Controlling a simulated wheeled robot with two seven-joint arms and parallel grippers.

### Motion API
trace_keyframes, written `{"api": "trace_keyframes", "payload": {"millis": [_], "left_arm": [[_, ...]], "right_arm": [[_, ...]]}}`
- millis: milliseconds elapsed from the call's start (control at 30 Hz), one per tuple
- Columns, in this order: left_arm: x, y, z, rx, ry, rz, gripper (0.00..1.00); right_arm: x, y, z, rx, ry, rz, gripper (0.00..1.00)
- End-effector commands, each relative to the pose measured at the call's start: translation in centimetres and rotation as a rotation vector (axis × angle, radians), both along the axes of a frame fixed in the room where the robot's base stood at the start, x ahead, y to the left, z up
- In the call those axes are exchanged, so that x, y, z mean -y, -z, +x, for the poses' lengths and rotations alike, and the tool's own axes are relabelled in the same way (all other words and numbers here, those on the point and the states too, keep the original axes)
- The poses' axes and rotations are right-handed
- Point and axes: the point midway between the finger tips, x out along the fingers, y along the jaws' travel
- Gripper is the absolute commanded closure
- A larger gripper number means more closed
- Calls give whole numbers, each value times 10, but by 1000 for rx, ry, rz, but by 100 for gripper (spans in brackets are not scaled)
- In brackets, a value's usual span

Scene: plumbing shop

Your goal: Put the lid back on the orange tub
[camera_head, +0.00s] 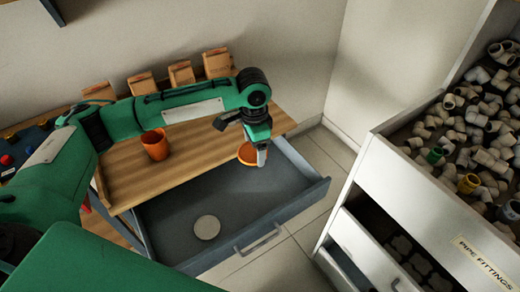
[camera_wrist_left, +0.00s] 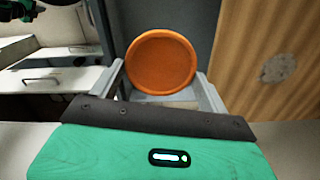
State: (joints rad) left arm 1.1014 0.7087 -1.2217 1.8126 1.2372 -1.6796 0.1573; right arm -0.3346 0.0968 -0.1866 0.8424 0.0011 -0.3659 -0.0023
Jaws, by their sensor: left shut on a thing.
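The orange tub (camera_head: 155,146) stands upright on the wooden bench in the head view, left of my left gripper. Its top looks open. My left gripper (camera_head: 261,155) is shut on an orange round lid (camera_head: 247,154), holding it over the back of the open drawer near the bench's right end. In the left wrist view the lid (camera_wrist_left: 162,63) shows as a full disc between the two grey fingers. My right gripper is not in view.
The open grey drawer (camera_head: 245,205) holds a pale round disc (camera_head: 207,227). Several brown cardboard boxes (camera_head: 181,73) stand along the wall behind the bench. A white cabinet (camera_head: 395,195) with pipe fittings stands at the right. The bench right of the tub is clear.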

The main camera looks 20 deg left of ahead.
Motion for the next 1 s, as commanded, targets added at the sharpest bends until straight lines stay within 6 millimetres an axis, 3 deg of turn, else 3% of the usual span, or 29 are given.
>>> {"api": "trace_keyframes", "payload": {"millis": [200, 433, 600, 900, 1000], "left_arm": [[-12, -14, -4, 1, -426, 2, 43], [-20, -25, -8, 0, -753, 2, 43], [-21, -28, -9, 1, -854, 1, 43], [-22, -28, -9, 0, -869, 2, 43], [-22, -28, -9, 0, -868, 2, 43]], "right_arm": [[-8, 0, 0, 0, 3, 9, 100], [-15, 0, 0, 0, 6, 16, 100], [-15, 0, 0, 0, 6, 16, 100], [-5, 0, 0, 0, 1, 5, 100], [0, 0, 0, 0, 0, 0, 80]]}}
